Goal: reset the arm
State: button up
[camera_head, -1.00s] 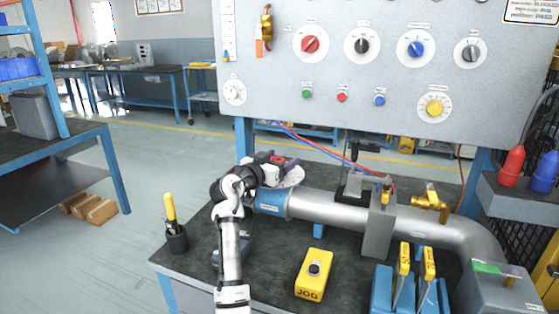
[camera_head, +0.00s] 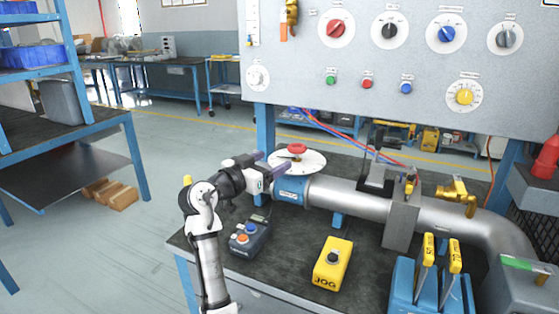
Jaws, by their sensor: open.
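My gripper (camera_head: 268,170) is open and empty at the left end of the pipe. Its dark fingers point right, just left of and in front of a white round plate (camera_head: 312,162) with a red knob (camera_head: 297,148). I cannot tell whether a finger touches the plate's edge. My white and grey arm rises at the left side of the bench. The grey pipe (camera_head: 340,198) with a blue collar (camera_head: 291,190) runs right from beside the gripper.
A yellow JOG box (camera_head: 333,263) and a dark box with blue and orange buttons (camera_head: 250,236) stand on the bench (camera_head: 290,268). A blue holder (camera_head: 427,288) carries yellow-handled tools. The control panel (camera_head: 400,70) stands behind.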

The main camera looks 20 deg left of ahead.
jog(key=shift+s, duration=0.25)
dwell(0.3)
